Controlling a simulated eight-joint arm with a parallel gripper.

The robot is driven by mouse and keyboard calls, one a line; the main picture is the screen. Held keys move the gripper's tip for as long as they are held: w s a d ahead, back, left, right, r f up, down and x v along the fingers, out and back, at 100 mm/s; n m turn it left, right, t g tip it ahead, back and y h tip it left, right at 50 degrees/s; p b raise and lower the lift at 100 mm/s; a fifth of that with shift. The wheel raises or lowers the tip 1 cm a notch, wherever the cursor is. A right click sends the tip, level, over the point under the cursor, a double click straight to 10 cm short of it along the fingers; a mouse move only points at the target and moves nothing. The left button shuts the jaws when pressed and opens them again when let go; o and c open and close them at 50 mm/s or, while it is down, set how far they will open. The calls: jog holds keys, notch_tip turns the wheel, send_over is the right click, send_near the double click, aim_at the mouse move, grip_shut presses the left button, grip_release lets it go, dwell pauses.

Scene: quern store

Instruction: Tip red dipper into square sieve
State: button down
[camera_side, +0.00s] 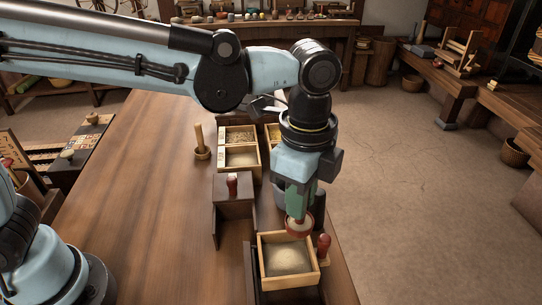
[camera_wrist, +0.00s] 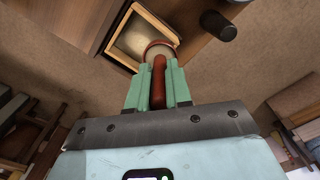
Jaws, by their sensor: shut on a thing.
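My gripper (camera_side: 297,205) points down over the near right of the table and is shut on the red dipper (camera_side: 300,224). The wrist view shows the dipper's red-brown handle (camera_wrist: 158,82) between my green fingers (camera_wrist: 157,92). Its round bowl, with pale contents, shows beyond the fingertips. The square sieve (camera_side: 263,270) is a light wooden frame at the near edge, with a mound of pale meal inside. It also shows in the wrist view (camera_wrist: 116,28). The bowl is over or close to the sieve's far rim; the exact gap is not clear.
A red-knobbed object (camera_side: 323,246) stands beside the sieve's right wall. A dark wooden block (camera_side: 234,211) with a red-topped piece is behind left. Further back are a compartmented box (camera_side: 240,148) and an upright wooden pestle (camera_side: 200,143). The table's left side is clear.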

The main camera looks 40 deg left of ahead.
aim_at(298, 232)
jog(key=shift+s+d+m, duration=0.5)
jog(key=shift+s+d, duration=0.25)
jog(key=shift+s, duration=0.15)
jog(key=shift+s+a+f+t+h, duration=0.25)
jog(key=shift+a+f+t+h, duration=0.05)
jog(key=shift+t+h, duration=0.25)
jog(key=shift+s+a+f+t+h, duration=0.25)
jog(key=shift+f+t+h, duration=0.05)
jog(key=shift+t+h, duration=0.25)
jog(key=f+t+h, duration=0.1)
jog(key=s+a+f+t+h, duration=0.1)
jog(key=t+h, duration=0.1)
jog(key=s+a+f+t+h, duration=0.1)
jog(key=t+h, duration=0.1)
jog(key=shift+s+a+f, duration=0.2)
jog(key=shift+s+a, duration=0.05)
jog(key=shift+t+h, duration=0.3)
dwell(0.5)
